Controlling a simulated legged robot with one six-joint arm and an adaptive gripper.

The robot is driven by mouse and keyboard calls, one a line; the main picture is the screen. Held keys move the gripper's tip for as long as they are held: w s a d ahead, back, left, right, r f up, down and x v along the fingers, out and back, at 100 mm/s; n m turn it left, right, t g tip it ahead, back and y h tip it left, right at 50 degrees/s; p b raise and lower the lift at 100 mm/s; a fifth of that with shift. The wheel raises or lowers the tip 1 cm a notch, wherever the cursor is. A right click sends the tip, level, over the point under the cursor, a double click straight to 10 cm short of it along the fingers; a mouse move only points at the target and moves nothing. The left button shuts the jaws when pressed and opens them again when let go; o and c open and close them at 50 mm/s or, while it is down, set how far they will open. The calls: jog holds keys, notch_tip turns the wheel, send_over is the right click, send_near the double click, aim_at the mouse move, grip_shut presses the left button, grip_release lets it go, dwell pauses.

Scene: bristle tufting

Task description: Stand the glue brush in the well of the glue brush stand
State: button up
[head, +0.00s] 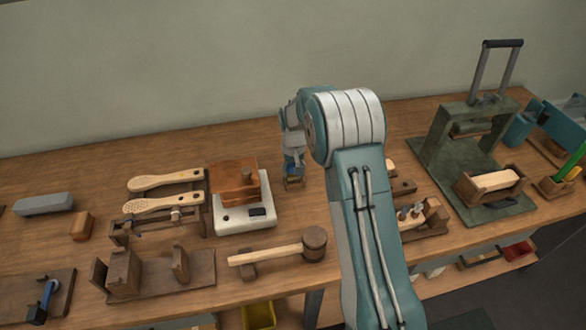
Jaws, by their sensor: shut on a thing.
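My gripper (294,172) is small in the head view, above the back middle of the bench and just right of the white scale. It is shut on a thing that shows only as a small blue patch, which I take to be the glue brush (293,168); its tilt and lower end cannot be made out. A small brown wooden piece (294,184) shows directly below the gripper. It may be the glue brush stand, but its well is not visible, and I cannot tell whether the brush touches it.
A mallet (314,244) lies in front. Wooden brush bodies (165,180) lie left. A dark green press (470,150) stands right. Bare bench (240,145) shows behind the scale. My arm hides part of the bench.

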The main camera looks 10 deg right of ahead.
jog(key=shift+f, duration=0.85)
dwell(0.4)
jog(key=o, duration=1.2)
jog(key=shift+o, duration=0.2)
jog(key=shift+r, duration=0.1)
jog(key=shift+r, duration=3.45)
